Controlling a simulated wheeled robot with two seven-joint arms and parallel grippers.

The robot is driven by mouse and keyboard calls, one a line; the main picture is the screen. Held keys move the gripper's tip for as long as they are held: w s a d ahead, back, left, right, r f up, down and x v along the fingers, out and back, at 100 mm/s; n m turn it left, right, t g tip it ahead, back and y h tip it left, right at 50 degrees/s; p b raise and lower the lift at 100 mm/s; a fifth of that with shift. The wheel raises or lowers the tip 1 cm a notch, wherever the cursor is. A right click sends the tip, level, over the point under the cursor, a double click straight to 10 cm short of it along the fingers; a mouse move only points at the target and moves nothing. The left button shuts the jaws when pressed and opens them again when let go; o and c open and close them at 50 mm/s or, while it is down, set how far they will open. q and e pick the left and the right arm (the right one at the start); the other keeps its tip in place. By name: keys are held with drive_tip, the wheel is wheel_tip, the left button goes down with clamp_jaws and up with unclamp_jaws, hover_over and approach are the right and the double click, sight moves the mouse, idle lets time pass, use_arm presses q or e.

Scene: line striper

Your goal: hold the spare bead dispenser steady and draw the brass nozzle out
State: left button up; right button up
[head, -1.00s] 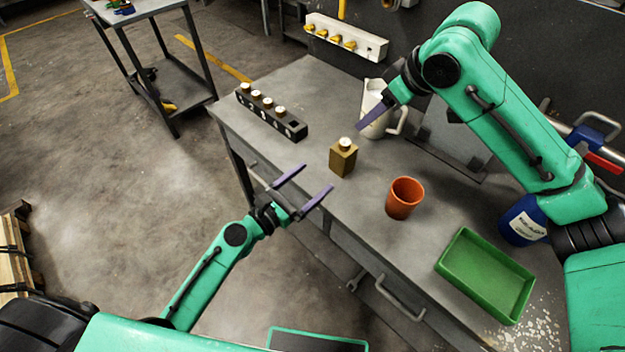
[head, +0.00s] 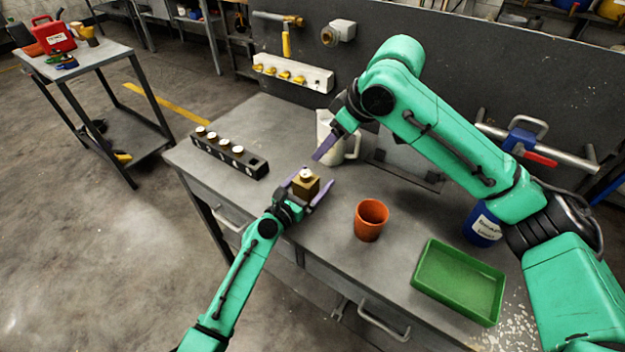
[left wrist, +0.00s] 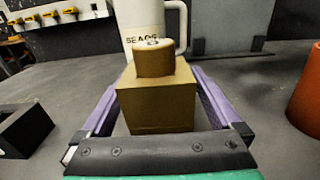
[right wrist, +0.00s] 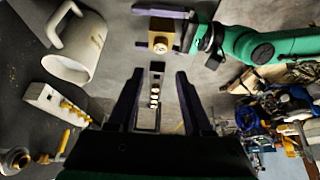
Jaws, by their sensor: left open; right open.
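The spare bead dispenser (head: 305,187), a squat brown box, stands upright on the grey bench. The brass nozzle (head: 306,174), short and pale-topped, sits in its top. In the left wrist view the box (left wrist: 158,100) and nozzle (left wrist: 154,60) are straight ahead. My left gripper (head: 307,190) is open, with one finger on each side of the box; whether either touches it I cannot tell. My right gripper (head: 324,148) is open and empty, raised beyond the dispenser near the white jug. The right wrist view shows the dispenser (right wrist: 160,36) beyond its fingertips.
A black rack (head: 230,156) with several pale-topped pieces lies to the left. The white jug (head: 326,125) stands behind the dispenser. An orange cup (head: 370,220) and a green tray (head: 458,282) are to the right. Bare bench lies between rack and dispenser.

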sight(307, 174)
use_arm(q)
drive_tip(key=shift+c, duration=0.3)
clamp_jaws()
use_arm(e)
drive_tip(key=shift+o, duration=1.4)
drive_tip(key=shift+a, duration=0.1)
drive_tip(key=shift+g+h, duration=0.5)
drive_tip(key=shift+h, duration=0.2)
drive_tip(key=x, duration=1.1)
drive_tip(key=shift+w+a+f, duration=0.2)
drive_tip(key=shift+w+a, duration=0.1)
drive_tip(key=shift+a, duration=0.15)
drive_tip(key=shift+c, duration=0.3)
drive_tip(key=c, duration=0.8)
drive_tip(key=o, duration=0.9)
drive_tip(key=shift+c, duration=0.2)
use_arm(q)
drive_tip(key=shift+f, duration=0.1)
use_arm(e)
drive_tip(key=v, duration=0.8)
